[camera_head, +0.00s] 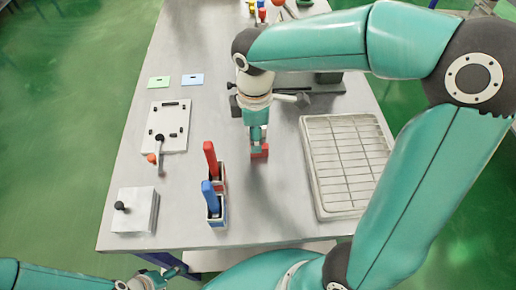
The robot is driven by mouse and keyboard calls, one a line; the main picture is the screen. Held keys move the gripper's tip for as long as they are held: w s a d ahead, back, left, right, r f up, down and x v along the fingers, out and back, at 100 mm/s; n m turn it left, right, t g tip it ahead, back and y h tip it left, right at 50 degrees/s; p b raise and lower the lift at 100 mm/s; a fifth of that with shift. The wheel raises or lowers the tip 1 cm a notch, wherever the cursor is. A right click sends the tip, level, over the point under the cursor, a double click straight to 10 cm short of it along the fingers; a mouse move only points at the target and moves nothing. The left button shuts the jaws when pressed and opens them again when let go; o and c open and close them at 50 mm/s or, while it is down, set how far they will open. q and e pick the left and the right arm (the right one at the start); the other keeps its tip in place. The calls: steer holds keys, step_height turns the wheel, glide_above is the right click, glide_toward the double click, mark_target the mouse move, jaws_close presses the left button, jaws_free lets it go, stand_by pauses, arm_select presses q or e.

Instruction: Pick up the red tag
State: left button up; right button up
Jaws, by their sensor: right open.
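The red tag (264,153) lies on the grey table near the middle. It is partly hidden by my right gripper (257,148), which points down over it from the back. The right gripper is open, with its fingertips at the red tag; I cannot tell whether they touch it. My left gripper (160,276) is low at the bottom left, by the table's front edge, and too small and partly hidden to read its jaws.
A green tag (158,82) and a blue tag (192,79) lie at the back left. A white plate with a lever (171,122), a white block with a black knob (133,213) and red and blue handled holders (213,205) stand left. A gridded tray (312,165) lies right.

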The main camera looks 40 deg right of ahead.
mark_target(265, 147)
steer(key=shift+s+d+f, duration=0.1)
steer(key=shift+d+f, duration=0.1)
steer(key=shift+f, duration=1.25)
steer(key=shift+s+d+f, duration=0.1)
steer(key=shift+d+f, duration=0.05)
steer(key=shift+f, duration=1.3)
steer(key=shift+c, duration=0.2)
jaws_close()
